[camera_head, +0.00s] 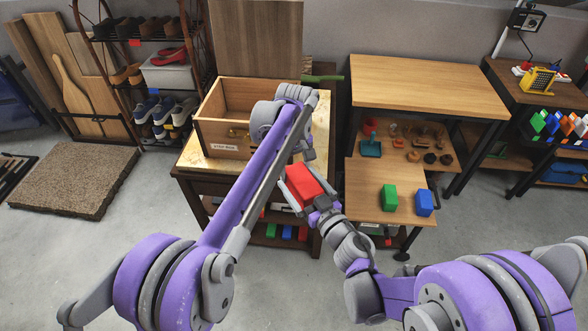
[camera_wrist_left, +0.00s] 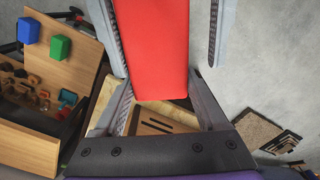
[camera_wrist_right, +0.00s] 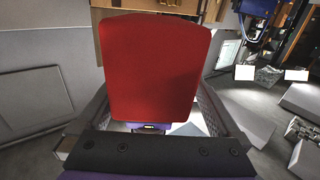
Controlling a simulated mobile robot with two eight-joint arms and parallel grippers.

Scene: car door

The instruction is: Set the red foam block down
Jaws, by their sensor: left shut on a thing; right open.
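The red foam block (camera_head: 303,184) is in the air between my two grippers, in front of the wooden cabinet. My left gripper (camera_head: 304,158) reaches down to it from above and is shut on it. The block (camera_wrist_left: 155,45) fills much of the left wrist view between the fingers. My right gripper (camera_head: 313,200) is at the block's lower end, open, with its fingers (camera_wrist_right: 152,112) on either side of the block (camera_wrist_right: 150,65) in the right wrist view. Whether the right fingers touch it cannot be told.
An open wooden box (camera_head: 208,137) with a label stands on the cabinet top (camera_head: 190,158). A low wooden table (camera_head: 368,206) at the right bears a green block (camera_head: 389,198) and a blue block (camera_head: 424,203). A larger wooden table (camera_head: 430,85) stands behind, its top clear.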

